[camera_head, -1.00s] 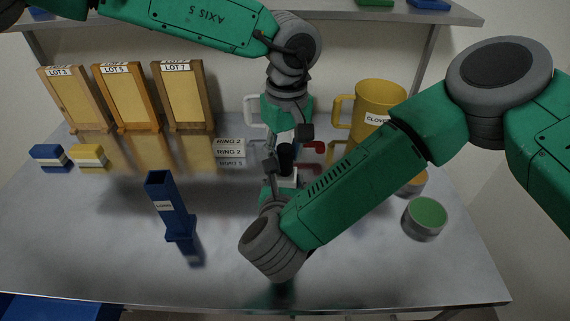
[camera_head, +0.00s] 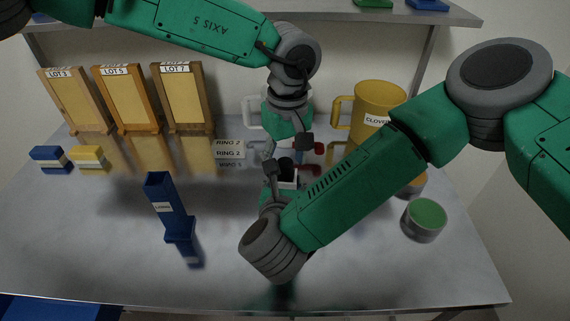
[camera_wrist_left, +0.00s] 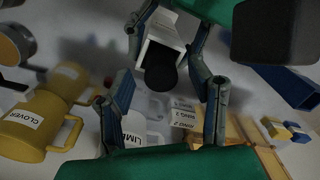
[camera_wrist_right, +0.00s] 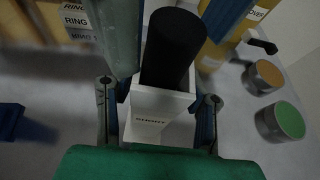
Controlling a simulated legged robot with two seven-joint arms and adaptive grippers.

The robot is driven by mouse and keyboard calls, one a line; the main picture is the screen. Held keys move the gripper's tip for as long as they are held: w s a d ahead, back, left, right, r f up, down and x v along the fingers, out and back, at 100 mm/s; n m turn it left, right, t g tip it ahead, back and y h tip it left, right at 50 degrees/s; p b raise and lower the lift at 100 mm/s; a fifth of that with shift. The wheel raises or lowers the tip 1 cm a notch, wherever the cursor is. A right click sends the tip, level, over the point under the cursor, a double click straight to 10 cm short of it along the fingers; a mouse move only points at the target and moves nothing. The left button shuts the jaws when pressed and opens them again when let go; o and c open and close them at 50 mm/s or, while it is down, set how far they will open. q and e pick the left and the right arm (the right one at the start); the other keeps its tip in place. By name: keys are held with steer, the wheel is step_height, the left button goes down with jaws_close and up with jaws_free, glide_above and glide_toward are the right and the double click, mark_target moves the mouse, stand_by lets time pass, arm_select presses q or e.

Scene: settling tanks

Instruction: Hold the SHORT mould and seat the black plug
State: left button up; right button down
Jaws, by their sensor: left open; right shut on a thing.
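My right gripper (camera_wrist_right: 160,120) is shut on a small white mould (camera_wrist_right: 158,112), also visible in the head view (camera_head: 289,182). The label on it is too blurred to read surely. The black plug (camera_wrist_right: 170,48) stands upright at the mould's open top, with much of it sticking out. How deep it sits is hidden. It also shows in the left wrist view (camera_wrist_left: 161,72). My left gripper (camera_wrist_left: 166,92) is open, its fingers apart on either side of the plug and not visibly touching it. A taller blue mould (camera_head: 165,205) stands on the table at left, its label unreadable.
A yellow CLOVER mug (camera_head: 378,105) stands behind my right arm, and a green-topped tin (camera_head: 424,219) is at right. LOT frames (camera_head: 128,97), blue and yellow blocks (camera_head: 90,159) and RING plates (camera_head: 229,148) stand at back left. The front left table is clear.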

mark_target(286, 161)
arm_select(q)
step_height(286, 161, up, 10)
stand_by(0.3)
steer(key=shift+w, duration=0.1)
arm_select(e)
steer(key=c, duration=0.9)
jaws_free()
steer(key=shift+o, duration=0.2)
steer(key=v, duration=1.1)
steer(key=shift+s, duration=0.4)
